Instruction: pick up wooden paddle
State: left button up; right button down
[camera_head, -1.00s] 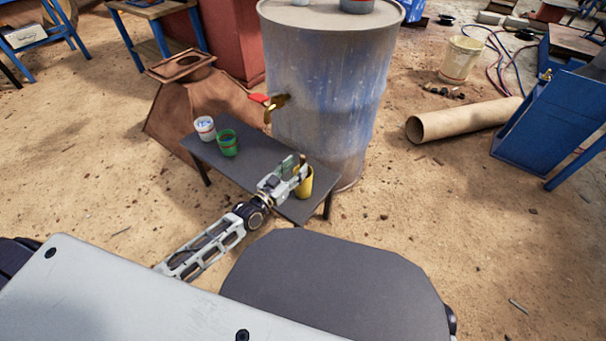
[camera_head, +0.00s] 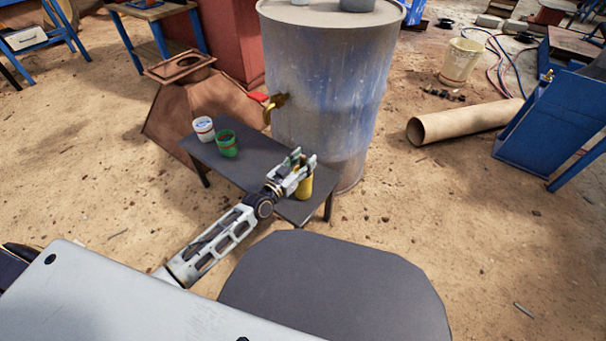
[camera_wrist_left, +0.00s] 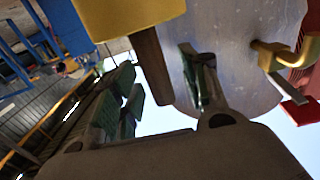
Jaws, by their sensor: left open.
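The wooden paddle (camera_wrist_left: 151,66) shows as a brown handle sticking out of a yellow cup (camera_head: 305,189). The cup stands at the near right end of a small dark bench (camera_head: 250,169). In the left wrist view, which looks upside down, the yellow cup (camera_wrist_left: 127,14) fills the top edge. My left gripper (camera_head: 304,158) is open at the cup's mouth. In the wrist view its green-padded fingers (camera_wrist_left: 158,68) stand on either side of the handle, with gaps visible. The paddle's lower end is hidden in the cup. My right gripper is not in view.
A white cup (camera_head: 204,128) and a green cup (camera_head: 227,144) stand at the bench's far left end. A large blue-grey barrel (camera_head: 325,90) with a brass tap (camera_head: 275,106) rises right behind the bench. A cardboard tube (camera_head: 462,121) lies to the right.

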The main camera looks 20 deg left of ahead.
pick_arm(q)
jog(key=shift+c, duration=0.3)
grip_shut()
jog(key=shift+r, duration=0.1)
